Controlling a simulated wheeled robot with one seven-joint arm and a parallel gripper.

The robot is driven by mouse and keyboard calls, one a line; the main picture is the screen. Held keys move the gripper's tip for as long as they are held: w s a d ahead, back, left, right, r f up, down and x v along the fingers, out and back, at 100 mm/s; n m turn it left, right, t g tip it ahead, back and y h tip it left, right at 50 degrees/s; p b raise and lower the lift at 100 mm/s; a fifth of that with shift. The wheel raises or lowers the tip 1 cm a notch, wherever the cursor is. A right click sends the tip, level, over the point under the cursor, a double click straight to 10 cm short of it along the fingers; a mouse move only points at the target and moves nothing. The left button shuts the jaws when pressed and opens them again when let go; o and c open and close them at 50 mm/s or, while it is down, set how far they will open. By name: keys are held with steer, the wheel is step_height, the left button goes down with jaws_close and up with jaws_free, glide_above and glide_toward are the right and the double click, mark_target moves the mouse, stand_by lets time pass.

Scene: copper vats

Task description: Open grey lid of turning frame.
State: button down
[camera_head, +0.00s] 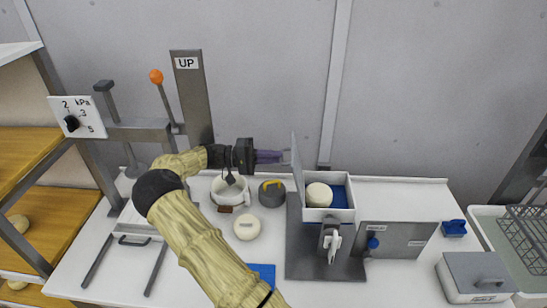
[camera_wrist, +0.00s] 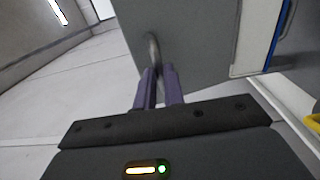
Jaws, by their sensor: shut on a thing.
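The turning frame (camera_head: 307,262) stands on the table right of the middle, with a grey base and a white box (camera_head: 340,215) lined in blue. A round pale cheese (camera_head: 318,195) sits in the box. The grey lid (camera_head: 297,165) stands upright at the box's left side, seen nearly edge-on. It fills much of the wrist view (camera_wrist: 200,45). My gripper (camera_head: 284,157) reaches in from the left. In the wrist view its purple fingers (camera_wrist: 159,75) are shut on the lid's metal handle (camera_wrist: 153,48).
Left of the frame are a dark pot (camera_head: 272,194) with a yellow handle, a white pot (camera_head: 229,190) and a loose cheese (camera_head: 247,227). A grey panel (camera_head: 400,240) and a lidded box (camera_head: 477,277) stand at the right. An upright post (camera_head: 192,100) rises behind my arm.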

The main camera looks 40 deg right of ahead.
steer(key=c, duration=1.5)
jaws_free()
steer(key=shift+s, duration=0.1)
steer(key=b+v, duration=0.3)
steer(key=v, duration=0.4)
steer(key=shift+w+a, duration=0.15)
steer(key=shift+w, duration=0.05)
